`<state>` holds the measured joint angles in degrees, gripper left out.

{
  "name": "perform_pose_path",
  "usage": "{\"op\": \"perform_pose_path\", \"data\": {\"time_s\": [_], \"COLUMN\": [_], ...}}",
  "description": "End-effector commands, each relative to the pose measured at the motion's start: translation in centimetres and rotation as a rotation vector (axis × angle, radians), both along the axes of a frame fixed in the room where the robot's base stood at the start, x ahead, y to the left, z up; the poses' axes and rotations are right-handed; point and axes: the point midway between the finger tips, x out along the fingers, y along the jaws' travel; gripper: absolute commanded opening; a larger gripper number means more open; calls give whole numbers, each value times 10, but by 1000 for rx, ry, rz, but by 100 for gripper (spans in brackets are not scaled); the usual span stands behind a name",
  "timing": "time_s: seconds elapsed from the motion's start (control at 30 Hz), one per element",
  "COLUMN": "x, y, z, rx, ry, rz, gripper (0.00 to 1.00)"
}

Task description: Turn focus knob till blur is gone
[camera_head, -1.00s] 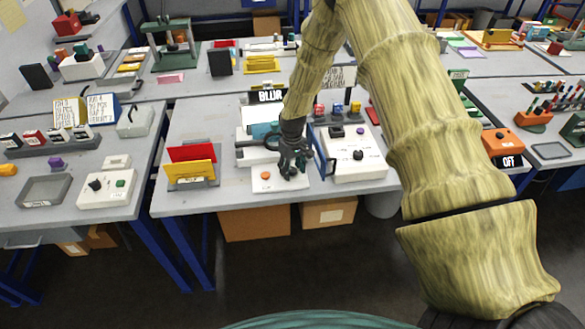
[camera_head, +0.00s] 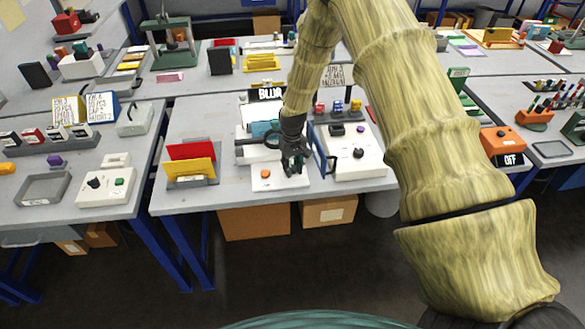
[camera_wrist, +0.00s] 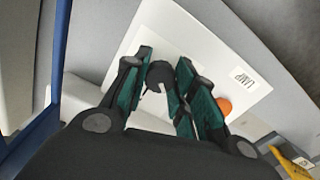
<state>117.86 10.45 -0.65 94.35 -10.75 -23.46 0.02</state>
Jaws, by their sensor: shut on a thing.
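A round black knob (camera_wrist: 159,74) with a pale line stands on a white box (camera_wrist: 190,40) in the wrist view. My gripper (camera_wrist: 165,68) is shut on the knob, with its teal fingers on either side of it. In the head view my gripper (camera_head: 294,166) points down over the right part of the white box (camera_head: 268,184). The knob is hidden there. A black sign (camera_head: 267,94) with white letters stands behind it and appears to read BLUR.
An orange button (camera_head: 265,173) sits left of my gripper on the same box. A blue-edged frame (camera_head: 319,150) stands close on the right, beside another white box (camera_head: 365,168) with a dark knob. Red and yellow cards (camera_head: 190,163) stand in a holder at left.

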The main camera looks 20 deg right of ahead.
Motion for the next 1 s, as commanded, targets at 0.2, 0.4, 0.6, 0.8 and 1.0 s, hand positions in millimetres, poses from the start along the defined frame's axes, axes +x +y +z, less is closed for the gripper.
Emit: {"op": "perform_pose_path", "data": {"time_s": [0.2,0.4,0.6,0.8,1.0], "x": [0,0,0,0,0], "y": [0,0,0,0,0], "z": [-2,-1,-1,-1,0], "rx": [-2,-2,-1,-2,0], "ry": [0,0,0,0,1], "rz": [-191,-381,-560,-706,-806], "gripper": [3,3,3,3,3]}}
